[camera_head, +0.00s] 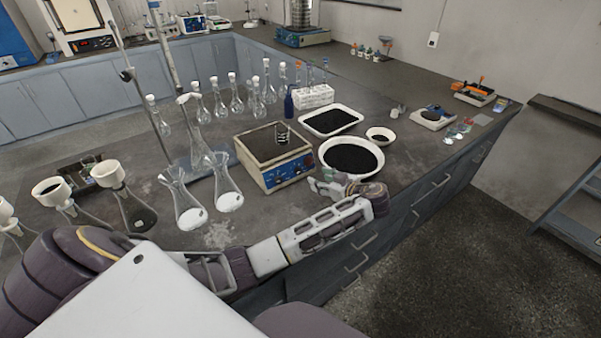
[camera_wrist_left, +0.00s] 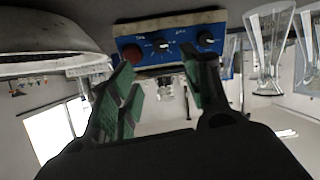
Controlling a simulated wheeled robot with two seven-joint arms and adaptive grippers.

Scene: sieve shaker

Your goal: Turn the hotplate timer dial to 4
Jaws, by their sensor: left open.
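The hotplate (camera_head: 262,166) stands on the bench with a dark top and a blue front panel (camera_head: 288,174). My left gripper (camera_head: 322,186) is just in front of the panel's right end, beside the white bowl. In the left wrist view the panel looks upside down and shows a red round part (camera_wrist_left: 132,53), a middle dial (camera_wrist_left: 160,45) and another dark dial (camera_wrist_left: 206,39). The open green-padded fingers (camera_wrist_left: 160,88) point at the panel, with the middle dial between them and apart from both. The labels are too small to read, so I cannot tell the timer dial or its setting.
A small glass beaker (camera_head: 282,134) stands on the hotplate. A white bowl of black grains (camera_head: 351,174) sits close to its right, and a white tray (camera_head: 318,133) behind. Flasks (camera_head: 226,192) stand to its left. The bench's front edge lies under my left arm.

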